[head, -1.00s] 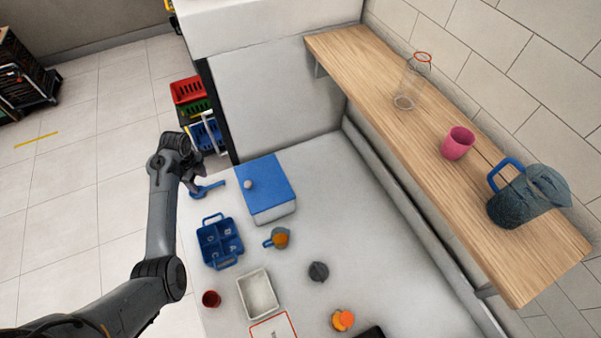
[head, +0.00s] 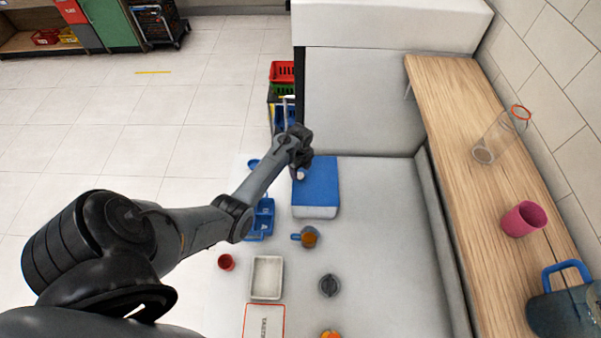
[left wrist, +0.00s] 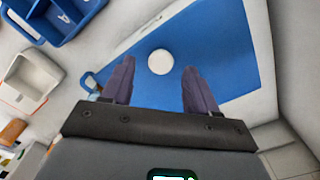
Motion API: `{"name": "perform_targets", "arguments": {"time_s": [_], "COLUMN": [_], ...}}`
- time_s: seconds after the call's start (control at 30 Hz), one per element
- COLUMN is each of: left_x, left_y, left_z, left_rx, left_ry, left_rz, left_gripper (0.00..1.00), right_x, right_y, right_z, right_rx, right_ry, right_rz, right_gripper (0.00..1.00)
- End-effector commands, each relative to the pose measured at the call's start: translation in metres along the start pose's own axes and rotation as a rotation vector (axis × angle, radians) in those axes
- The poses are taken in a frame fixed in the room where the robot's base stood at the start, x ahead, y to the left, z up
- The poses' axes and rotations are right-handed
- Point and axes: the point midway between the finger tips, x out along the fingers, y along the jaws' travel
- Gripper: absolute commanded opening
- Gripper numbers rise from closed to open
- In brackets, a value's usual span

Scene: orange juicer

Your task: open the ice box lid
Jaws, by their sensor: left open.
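The ice box is a white box with a flat blue lid (head: 318,182), standing near the back left of the white counter. The lid looks closed. A round white knob (head: 300,174) sits on the lid near its left edge; it also shows in the left wrist view (left wrist: 160,62). My left gripper (head: 300,165) is over the lid at the knob. In the left wrist view my left gripper (left wrist: 155,80) is open, with its two dark fingers on either side of the knob and apart from it. My right gripper is not in view.
A blue caddy (head: 263,218), partly hidden by my arm, stands left of the ice box. A cup with orange contents (head: 309,238), a white tray (head: 266,278) and a red cup (head: 226,262) are nearer. A wooden shelf (head: 465,135) runs along the right.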

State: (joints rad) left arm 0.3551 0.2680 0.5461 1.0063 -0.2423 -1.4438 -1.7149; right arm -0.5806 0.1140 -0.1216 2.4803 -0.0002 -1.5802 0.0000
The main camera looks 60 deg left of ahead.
Motion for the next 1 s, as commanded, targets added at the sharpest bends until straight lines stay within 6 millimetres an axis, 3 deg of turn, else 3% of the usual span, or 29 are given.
{"name": "perform_targets", "arguments": {"time_s": [0.2, 0.57, 0.97, 1.0], "left_x": [0.019, 0.023, 0.023, 0.023], "left_y": [0.000, 0.000, 0.000, 0.000], "left_z": [0.000, 0.001, 0.000, 0.000], "left_rx": [-0.001, -0.001, -0.001, -0.001], "left_ry": [0.000, -0.001, 0.000, 0.000], "left_rz": [0.000, -0.001, -0.001, -0.001], "left_gripper": [0.59, 0.59, 0.01, 0.00], "right_x": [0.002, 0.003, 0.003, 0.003], "right_y": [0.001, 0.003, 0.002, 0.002], "right_z": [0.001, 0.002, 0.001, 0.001], "right_rx": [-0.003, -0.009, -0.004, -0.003], "right_ry": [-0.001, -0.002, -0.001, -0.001], "right_rz": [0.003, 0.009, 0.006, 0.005], "right_gripper": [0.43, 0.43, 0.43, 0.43]}}
